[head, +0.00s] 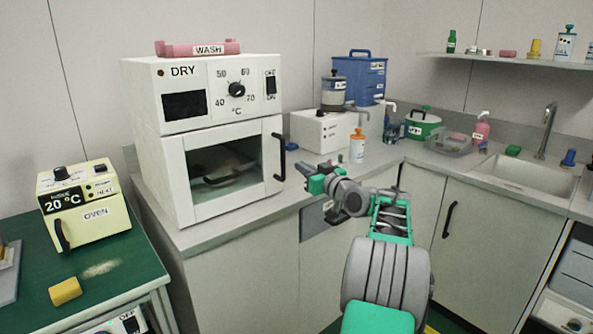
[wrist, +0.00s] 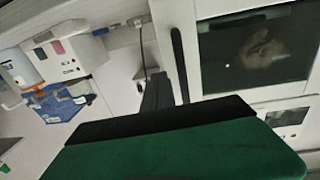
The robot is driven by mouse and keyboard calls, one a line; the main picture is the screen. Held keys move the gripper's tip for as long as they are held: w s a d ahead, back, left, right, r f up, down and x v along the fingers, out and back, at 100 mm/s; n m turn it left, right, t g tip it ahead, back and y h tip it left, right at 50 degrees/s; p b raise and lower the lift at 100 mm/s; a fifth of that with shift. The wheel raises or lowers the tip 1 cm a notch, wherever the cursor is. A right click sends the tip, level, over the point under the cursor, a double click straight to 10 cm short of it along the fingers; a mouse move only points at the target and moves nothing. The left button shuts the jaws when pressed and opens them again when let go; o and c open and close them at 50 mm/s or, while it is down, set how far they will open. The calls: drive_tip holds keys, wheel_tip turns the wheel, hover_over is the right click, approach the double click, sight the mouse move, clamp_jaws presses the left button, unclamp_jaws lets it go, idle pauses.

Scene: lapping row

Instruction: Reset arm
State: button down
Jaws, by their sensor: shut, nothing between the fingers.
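My gripper (head: 304,167) is at the end of my bent green and grey arm, in front of the counter, just right of the dryer. It is shut and empty. In the wrist view my gripper (wrist: 157,85) shows as dark fingers beyond a green body. The white dryer (head: 215,135), marked DRY, has its windowed door closed. Its black door handle (head: 279,157) is close to my gripper in the picture; I cannot tell the exact gap. The handle also shows in the wrist view (wrist: 180,62), beside the fingers.
A white box (head: 321,131), an orange-capped bottle (head: 357,148) and a blue container (head: 360,75) stand on the counter behind my arm. A sink (head: 525,178) is at the right. A small oven (head: 84,208) and a yellow block (head: 65,291) are on the green table at left.

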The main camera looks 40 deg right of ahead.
drive_tip(key=s, duration=0.7)
drive_tip(key=w+a+r+g+y+p, duration=0.15)
drive_tip(key=a+p, duration=0.25)
drive_tip(key=a, duration=0.4)
drive_tip(key=w+a+r+n+g+p, duration=0.1)
drive_tip(key=a+r+g+p, duration=0.15)
drive_tip(key=a+p, duration=0.45)
drive_tip(key=w+a+r+g+y+p, duration=0.1)
drive_tip(key=a+g+p, duration=0.15)
drive_tip(key=a, duration=0.75)
drive_tip(key=s+a+g+p, duration=0.4)
drive_tip(key=s+a+p, duration=0.3)
drive_tip(key=s+a, duration=0.3)
drive_tip(key=s+a+f+g+h+p, duration=0.1)
drive_tip(key=s+a+g+p, duration=0.3)
drive_tip(key=s, duration=1)
drive_tip(key=shift+s+a, duration=0.3)
drive_tip(key=shift+a, duration=0.75)
